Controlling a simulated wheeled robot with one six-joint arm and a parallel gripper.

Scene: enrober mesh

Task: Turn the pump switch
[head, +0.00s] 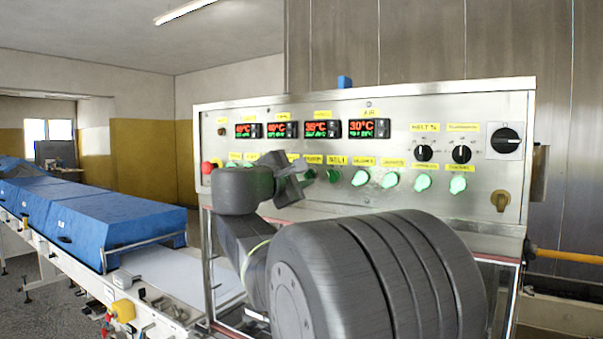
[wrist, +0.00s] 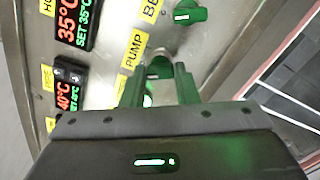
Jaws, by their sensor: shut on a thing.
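The pump switch (wrist: 160,68) is a green knob on the steel panel beside the yellow PUMP label (wrist: 133,52) in the wrist view. My gripper (wrist: 160,82) has its two fingers on either side of the knob and is shut on it. The fingers hide part of the knob, so its exact angle is hard to read. In the head view my gripper (head: 303,178) reaches the panel's lower row of switches, and it hides the pump switch there.
A dark green switch (wrist: 186,13) sits close by on the panel. Lit green buttons (head: 391,179) continue to the right, with a red emergency stop (head: 207,167) at left. Temperature displays (head: 321,128) are above. A conveyor with blue covers (head: 115,222) stands left.

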